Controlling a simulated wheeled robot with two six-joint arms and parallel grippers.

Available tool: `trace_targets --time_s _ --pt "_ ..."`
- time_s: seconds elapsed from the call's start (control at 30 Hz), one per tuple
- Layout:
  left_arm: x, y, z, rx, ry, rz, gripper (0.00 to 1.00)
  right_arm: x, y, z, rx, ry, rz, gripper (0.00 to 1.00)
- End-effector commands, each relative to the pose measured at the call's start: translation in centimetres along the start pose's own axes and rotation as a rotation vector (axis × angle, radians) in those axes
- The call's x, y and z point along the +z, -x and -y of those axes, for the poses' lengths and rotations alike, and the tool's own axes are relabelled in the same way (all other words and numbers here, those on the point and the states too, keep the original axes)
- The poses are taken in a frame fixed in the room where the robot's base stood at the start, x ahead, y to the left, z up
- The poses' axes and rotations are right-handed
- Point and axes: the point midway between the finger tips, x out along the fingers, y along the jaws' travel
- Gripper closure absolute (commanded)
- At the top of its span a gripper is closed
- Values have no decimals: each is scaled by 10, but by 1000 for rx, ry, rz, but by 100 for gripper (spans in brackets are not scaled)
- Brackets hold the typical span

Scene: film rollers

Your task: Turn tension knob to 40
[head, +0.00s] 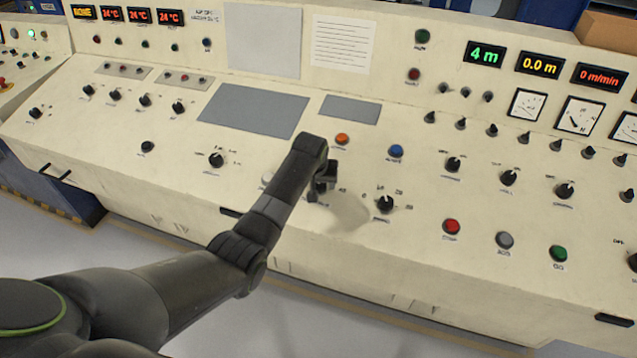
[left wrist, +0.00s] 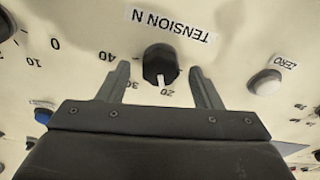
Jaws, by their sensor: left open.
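The tension knob (left wrist: 160,66) is black and sits below the upside-down TENSION N label (left wrist: 170,24) in the left wrist view. Its white pointer line points close to the 20 mark; the 30 and 40 marks lie to the left of it. My left gripper (left wrist: 158,85) is open, with one finger on each side of the knob and a gap visible on both sides. In the head view my left gripper (head: 322,190) is over the panel and largely hides the knob. My right gripper is not in view.
A white ZERO button (left wrist: 265,82) is just right of the fingers in the left wrist view. In the head view another black knob (head: 384,204) is to the right, with an orange button (head: 342,139) and a blue button (head: 396,151) above. A red button (head: 452,227) is farther right.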

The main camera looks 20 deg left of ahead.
Motion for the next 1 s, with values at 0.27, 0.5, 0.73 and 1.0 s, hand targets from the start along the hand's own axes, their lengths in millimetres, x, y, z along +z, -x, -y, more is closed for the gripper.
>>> trace_targets --time_s 0.27,0.5,0.73,1.0 --pt "0 -9 0 0 0 0 41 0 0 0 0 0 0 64" --pt "0 -8 0 0 0 0 46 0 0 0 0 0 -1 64" --pt "0 -8 0 0 0 0 76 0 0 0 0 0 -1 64" --pt "0 -8 0 1 -11 0 86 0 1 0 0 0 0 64"
